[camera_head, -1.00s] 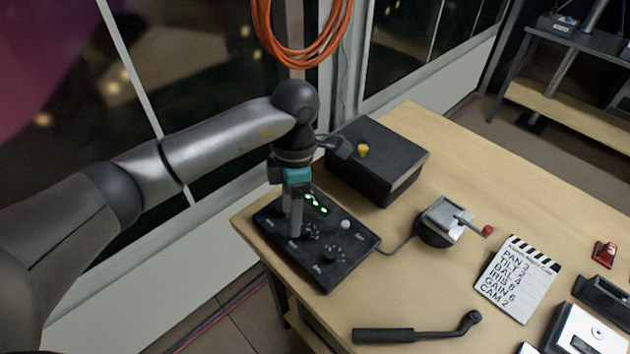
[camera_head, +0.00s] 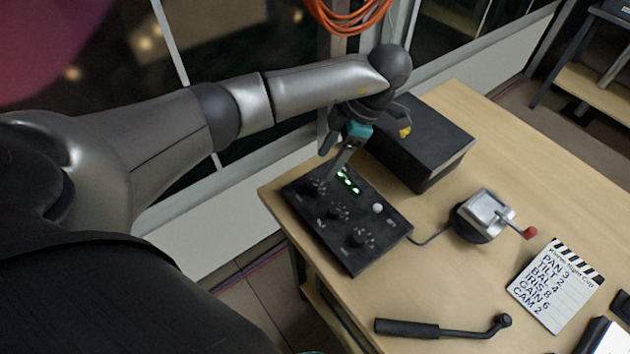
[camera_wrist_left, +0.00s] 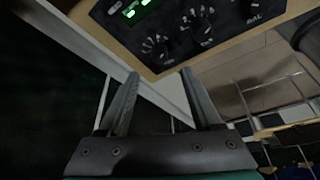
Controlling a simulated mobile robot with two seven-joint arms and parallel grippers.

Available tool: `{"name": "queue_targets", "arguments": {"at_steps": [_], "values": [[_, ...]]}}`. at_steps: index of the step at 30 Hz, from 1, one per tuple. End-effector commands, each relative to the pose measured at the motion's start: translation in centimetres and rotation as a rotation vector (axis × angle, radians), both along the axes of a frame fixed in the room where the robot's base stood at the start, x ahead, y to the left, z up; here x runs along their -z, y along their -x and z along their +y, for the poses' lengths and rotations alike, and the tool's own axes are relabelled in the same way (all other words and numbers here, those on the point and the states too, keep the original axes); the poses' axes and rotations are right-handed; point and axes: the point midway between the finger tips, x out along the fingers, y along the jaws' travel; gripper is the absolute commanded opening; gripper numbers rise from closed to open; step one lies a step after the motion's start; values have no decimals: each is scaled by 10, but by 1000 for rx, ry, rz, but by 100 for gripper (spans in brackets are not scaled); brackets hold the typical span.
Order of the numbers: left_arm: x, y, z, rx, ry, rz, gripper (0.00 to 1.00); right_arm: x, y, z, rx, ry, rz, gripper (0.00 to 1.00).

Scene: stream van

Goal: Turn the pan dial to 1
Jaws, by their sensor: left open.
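The black control panel (camera_head: 345,222) sits at the table's left corner with a green lit display and a row of three dials. The dial nearest the back-left corner (camera_head: 317,187) appears to be the pan dial; its label is not legible. My left gripper (camera_head: 331,163) is open and tilted, with its fingertips close to that dial. In the left wrist view that dial (camera_wrist_left: 158,46) lies just beyond the gap between the open fingertips (camera_wrist_left: 160,73), with nothing between them. Its pointer setting is unclear. My right gripper is not visible.
A black box (camera_head: 425,145) stands behind the panel. A grey crank unit (camera_head: 488,212) with a red knob, a clapperboard (camera_head: 555,286) with handwritten settings and a black handle (camera_head: 410,328) lie to the right. Bare table separates them. An orange cable coil (camera_head: 345,15) hangs above.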

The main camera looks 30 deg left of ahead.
Motion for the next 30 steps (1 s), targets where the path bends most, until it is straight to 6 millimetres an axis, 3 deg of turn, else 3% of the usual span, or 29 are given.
{"name": "queue_targets", "arguments": {"at_steps": [6,12,24,30], "values": [[42,11,14,-3,-2,3,66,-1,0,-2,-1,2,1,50],[64,16,21,-1,0,1,66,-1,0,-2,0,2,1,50],[70,17,23,0,0,-1,66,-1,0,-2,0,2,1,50],[70,17,23,0,0,-1,43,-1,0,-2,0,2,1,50]]}}
